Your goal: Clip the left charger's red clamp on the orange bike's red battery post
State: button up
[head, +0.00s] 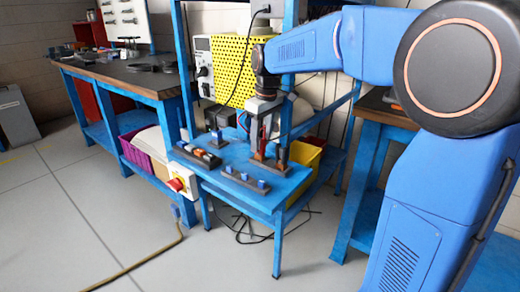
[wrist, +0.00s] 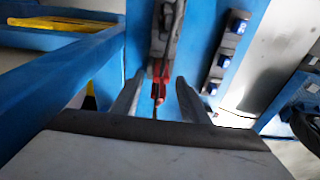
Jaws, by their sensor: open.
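A small red clamp (wrist: 160,72) with a pinkish tip shows in the wrist view, against a dark grey part above it. My gripper (wrist: 160,82) has its two fingers spread, one on each side of the red clamp, with gaps visible between. Which charger the clamp belongs to cannot be told.
Dark strips with blue blocks (head: 245,181) lie on the small table. A yellow perforated panel (head: 239,72) stands behind my gripper. A red-knobbed switch box (head: 179,183) is on the table's front left. A workbench (head: 125,76) stands left. Grey floor (head: 110,225) in front is mostly clear.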

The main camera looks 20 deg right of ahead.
aim_at(260, 147)
jog(key=shift+w+a+f, duration=0.1)
jog(key=shift+w+f, duration=0.05)
jog(key=shift+f, duration=1.45)
jog(key=shift+c, duration=0.3)
grip_shut()
jog(key=shift+r, duration=0.1)
jog(key=shift+r, duration=0.6)
notch_tip(260, 147, up, 2)
jog(key=shift+r, duration=0.2)
jog(key=s+a, duration=1)
jog(key=a, duration=0.4)
jog(key=shift+s+a+f, duration=0.15)
jog(key=shift+s+a, duration=0.15)
